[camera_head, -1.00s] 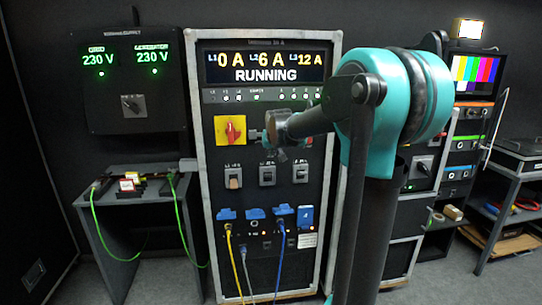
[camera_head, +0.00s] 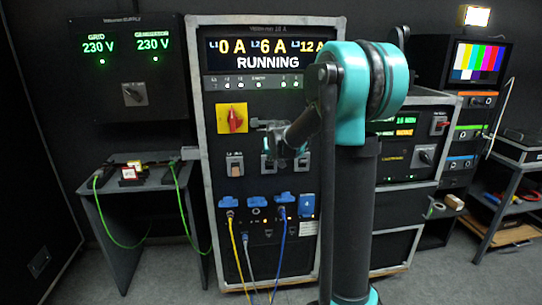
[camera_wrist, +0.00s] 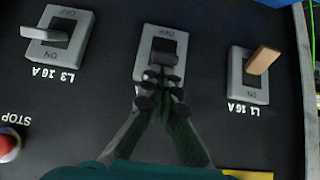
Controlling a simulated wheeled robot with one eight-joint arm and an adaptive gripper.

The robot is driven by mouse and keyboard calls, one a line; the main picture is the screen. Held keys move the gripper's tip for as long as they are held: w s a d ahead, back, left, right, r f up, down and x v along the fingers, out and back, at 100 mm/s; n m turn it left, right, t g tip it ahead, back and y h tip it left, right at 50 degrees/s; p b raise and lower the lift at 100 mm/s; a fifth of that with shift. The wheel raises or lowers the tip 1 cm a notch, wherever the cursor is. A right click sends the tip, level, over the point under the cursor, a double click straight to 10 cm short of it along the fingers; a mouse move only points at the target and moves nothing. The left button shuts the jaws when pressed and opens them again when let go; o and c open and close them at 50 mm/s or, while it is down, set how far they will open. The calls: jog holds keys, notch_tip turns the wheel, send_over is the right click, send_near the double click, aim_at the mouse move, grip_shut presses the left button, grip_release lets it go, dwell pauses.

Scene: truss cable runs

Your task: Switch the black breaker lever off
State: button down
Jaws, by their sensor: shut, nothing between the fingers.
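The middle breaker (camera_wrist: 180,25) has a grey frame with OFF lettering at its top in the upside-down wrist view. Its dark lever (camera_wrist: 163,58) is partly hidden behind my fingertips, so its exact position is unclear. My gripper (camera_wrist: 160,82) is shut and empty, its tips over the lower part of this breaker; I cannot tell whether they touch the lever. In the head view, my gripper (camera_head: 274,154) is in front of the middle breaker (camera_head: 267,165), partly covering it.
The L1 breaker (camera_wrist: 248,78) has a brown lever; the L3 breaker (camera_wrist: 58,38) has a pale one. A red STOP button (camera_wrist: 8,145) is nearby. A red rotary switch (camera_head: 234,119) sits above. Plugged cables (camera_head: 240,240) hang below. The display (camera_head: 266,54) reads RUNNING.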

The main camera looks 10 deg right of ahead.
dwell(0.3)
jog(key=shift+s+f+t, duration=0.15)
jog(key=shift+s+t, duration=0.05)
jog(key=shift+t, duration=0.2)
jog(key=shift+s+f+t, duration=0.15)
jog(key=shift+t, duration=0.15)
jog(key=f+t, duration=0.1)
jog(key=s+f+t, duration=0.1)
jog(key=f, duration=0.1)
jog(key=s+f+t, duration=0.1)
jog(key=f, duration=0.1)
jog(key=shift+f, duration=0.15)
dwell(0.4)
jog(key=shift+r, duration=0.2)
jog(key=shift+r, duration=0.6)
jog(key=shift+r, duration=0.1)
